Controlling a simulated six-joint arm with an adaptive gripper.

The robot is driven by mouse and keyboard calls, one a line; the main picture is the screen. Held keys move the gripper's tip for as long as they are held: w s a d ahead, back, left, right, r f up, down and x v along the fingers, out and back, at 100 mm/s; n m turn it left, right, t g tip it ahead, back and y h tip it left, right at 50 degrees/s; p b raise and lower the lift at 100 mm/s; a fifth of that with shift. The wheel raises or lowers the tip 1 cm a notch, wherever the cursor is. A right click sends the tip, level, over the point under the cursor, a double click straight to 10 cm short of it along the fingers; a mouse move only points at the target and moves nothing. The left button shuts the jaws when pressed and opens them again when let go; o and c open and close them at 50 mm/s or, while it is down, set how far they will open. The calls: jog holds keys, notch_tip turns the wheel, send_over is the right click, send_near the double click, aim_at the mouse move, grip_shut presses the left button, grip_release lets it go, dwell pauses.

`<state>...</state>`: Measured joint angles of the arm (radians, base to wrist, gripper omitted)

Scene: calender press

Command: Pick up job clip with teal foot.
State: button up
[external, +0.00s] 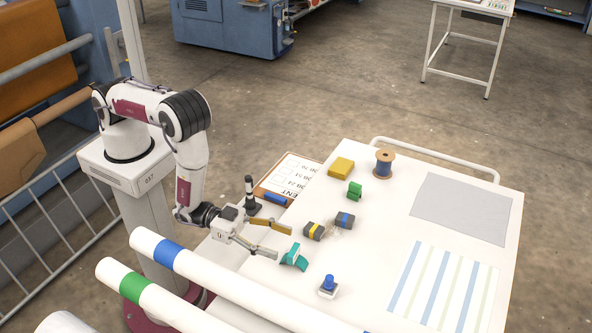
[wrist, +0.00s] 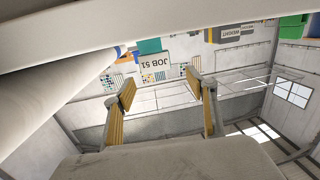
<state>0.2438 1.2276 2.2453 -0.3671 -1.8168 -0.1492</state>
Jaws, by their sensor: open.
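The teal job clip (external: 294,257) rests on the white table in the external view, near the left edge. In the wrist view, a teal patch (wrist: 150,46) shows beside a white card reading JOB 51 (wrist: 155,68), beyond the fingertips. My gripper (external: 279,242) reaches in from the left, low over the table edge, with its fingers spread and nothing between them. Its fingertips are close to the clip's left side; whether one touches it I cannot tell. In the wrist view my gripper (wrist: 161,86) shows two separated yellow-padded fingers.
Two grey weights (external: 314,231) (external: 344,221) stand just behind the clip. A blue-topped stamp (external: 328,288) is in front. A green clip (external: 354,190), yellow block (external: 341,166) and thread spool (external: 383,165) are farther back. Long white rolls (external: 210,272) lie along the left front.

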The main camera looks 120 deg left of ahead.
aim_at(294, 253)
jog(key=shift+s+d+f+t, duration=0.1)
jog(key=shift+s+f+t, duration=0.3)
jog(key=shift+s+f, duration=0.65)
jog(key=shift+s+r, duration=0.1)
jog(key=shift+r, duration=0.05)
jog(key=shift+w, duration=1.3)
jog(key=shift+w, duration=0.15)
jog(key=shift+w, duration=2.45)
jog(key=c, duration=1)
